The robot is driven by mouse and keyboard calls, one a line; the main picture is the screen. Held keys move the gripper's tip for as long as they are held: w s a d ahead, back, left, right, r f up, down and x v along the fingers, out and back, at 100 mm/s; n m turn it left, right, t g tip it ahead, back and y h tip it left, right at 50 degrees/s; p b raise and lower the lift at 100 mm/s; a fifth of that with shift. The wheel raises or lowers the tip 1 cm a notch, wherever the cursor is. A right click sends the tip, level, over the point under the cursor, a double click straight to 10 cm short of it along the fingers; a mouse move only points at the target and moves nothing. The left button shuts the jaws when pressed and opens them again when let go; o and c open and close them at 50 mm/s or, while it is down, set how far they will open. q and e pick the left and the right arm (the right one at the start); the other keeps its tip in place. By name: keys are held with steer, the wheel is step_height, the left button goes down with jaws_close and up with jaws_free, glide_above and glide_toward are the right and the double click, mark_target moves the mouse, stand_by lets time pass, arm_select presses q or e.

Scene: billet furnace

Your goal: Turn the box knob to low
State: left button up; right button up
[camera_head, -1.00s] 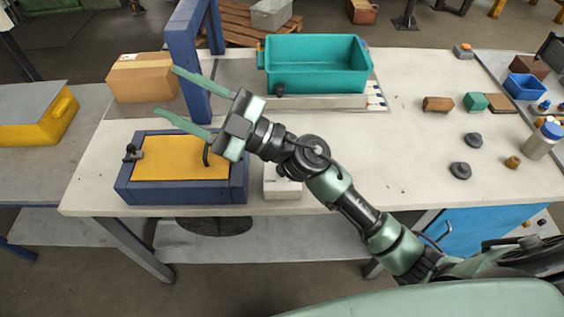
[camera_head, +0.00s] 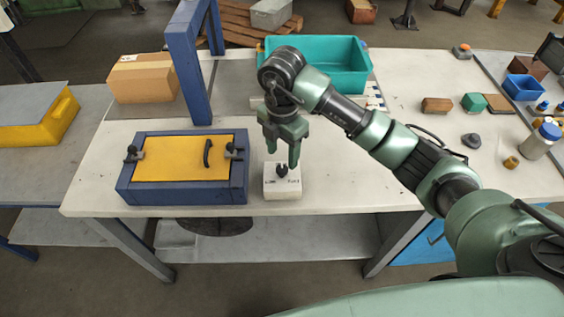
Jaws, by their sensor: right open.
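The white box (camera_head: 283,190) stands near the table's front edge, just right of the blue frame with the yellow lid. Its small dark knob (camera_head: 282,170) is on its top, with tiny dark markings on either side that are too small to read. My right gripper (camera_head: 283,163) points down over the box, its two green fingers apart, with the knob between or just below the fingertips. I cannot tell whether they touch it. My left gripper is not in view.
The blue frame (camera_head: 125,192) with a yellow lid (camera_head: 180,160), black handle and clamps stands left of the box. A blue upright (camera_head: 187,75) and a teal bin (camera_head: 345,70) are behind.

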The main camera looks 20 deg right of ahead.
mark_target(282, 168)
steer(key=shift+f+p, duration=0.55)
steer(key=shift+f, duration=2)
jaws_close()
